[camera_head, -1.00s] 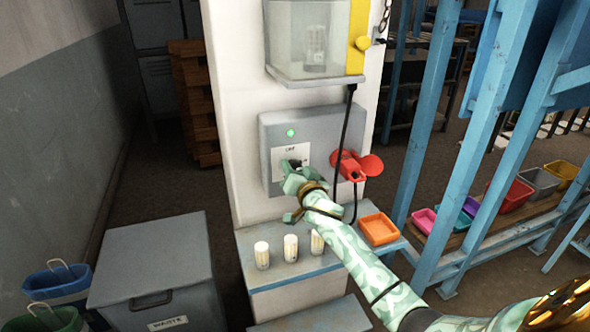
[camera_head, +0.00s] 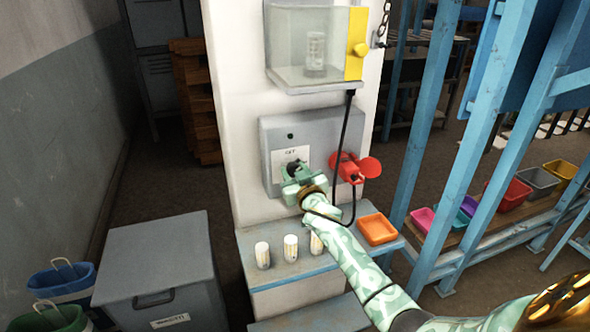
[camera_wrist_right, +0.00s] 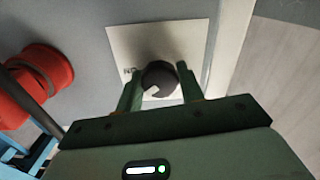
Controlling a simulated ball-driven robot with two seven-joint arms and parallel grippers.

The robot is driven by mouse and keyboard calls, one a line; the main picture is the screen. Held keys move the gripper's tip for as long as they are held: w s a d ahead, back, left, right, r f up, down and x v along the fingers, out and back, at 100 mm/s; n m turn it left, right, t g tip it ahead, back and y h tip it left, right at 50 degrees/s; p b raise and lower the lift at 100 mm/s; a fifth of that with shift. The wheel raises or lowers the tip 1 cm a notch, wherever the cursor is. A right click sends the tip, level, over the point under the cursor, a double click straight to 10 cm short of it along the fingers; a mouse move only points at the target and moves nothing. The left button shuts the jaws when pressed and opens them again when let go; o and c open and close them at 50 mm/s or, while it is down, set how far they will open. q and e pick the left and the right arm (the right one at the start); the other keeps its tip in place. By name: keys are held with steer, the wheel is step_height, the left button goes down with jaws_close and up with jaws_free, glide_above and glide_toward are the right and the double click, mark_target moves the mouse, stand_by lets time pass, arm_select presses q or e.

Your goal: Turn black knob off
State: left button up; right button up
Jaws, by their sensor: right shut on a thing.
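The black knob (camera_wrist_right: 160,76) sits on a white label plate (camera_wrist_right: 120,45) on the grey control box (camera_head: 335,130). In the right wrist view a pale pointer mark shows on the knob, at its lower left. My right gripper (camera_wrist_right: 158,84) has its two green fingers on either side of the knob and is shut on it. In the head view my right gripper (camera_head: 297,170) covers part of the knob and the label below the printed word. The small lamp (camera_head: 291,136) on the box is dark. My left gripper is not in view.
A clear case (camera_head: 310,50) hangs above. Several pale cylinders (camera_head: 291,247) and an orange tray (camera_head: 377,229) stand on the ledge below.

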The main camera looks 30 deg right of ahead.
steer(key=n, duration=0.5)
steer(key=shift+n+p, duration=0.3)
steer(key=shift+p, duration=0.1)
steer(key=n, duration=0.5)
steer(key=shift+n, duration=0.3)
steer(key=o, duration=1)
steer(key=p+v, duration=0.2)
steer(key=v, duration=1.4)
steer(key=shift+s+a, duration=0.15)
steer(key=shift+a, duration=0.05)
